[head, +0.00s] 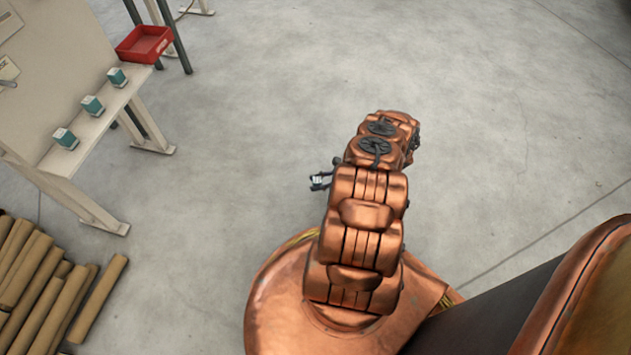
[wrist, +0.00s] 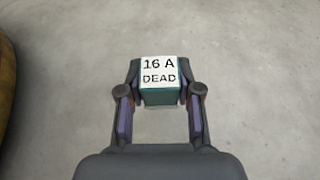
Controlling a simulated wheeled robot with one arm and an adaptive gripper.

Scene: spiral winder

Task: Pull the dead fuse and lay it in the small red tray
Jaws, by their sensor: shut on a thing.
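The dead fuse (wrist: 160,94) is a teal block with a white face marked "16 A DEAD". My gripper (wrist: 160,90) is shut on it, with one finger on each side, in the wrist view. In the head view my gripper (head: 320,180) is small and over open floor to the left of my arm, with the white face of the fuse just showing. The small red tray (head: 133,57) sits at the upper left, at the far end of a pale narrow shelf. The tray looks empty.
Several other teal blocks with pale tops (head: 93,105) stand in a row on the pale shelf (head: 88,130) in front of a pale panel (head: 50,75). Brown rolls (head: 45,280) are stacked at the lower left. Bare concrete floor (head: 240,110) lies between my arm and the shelf.

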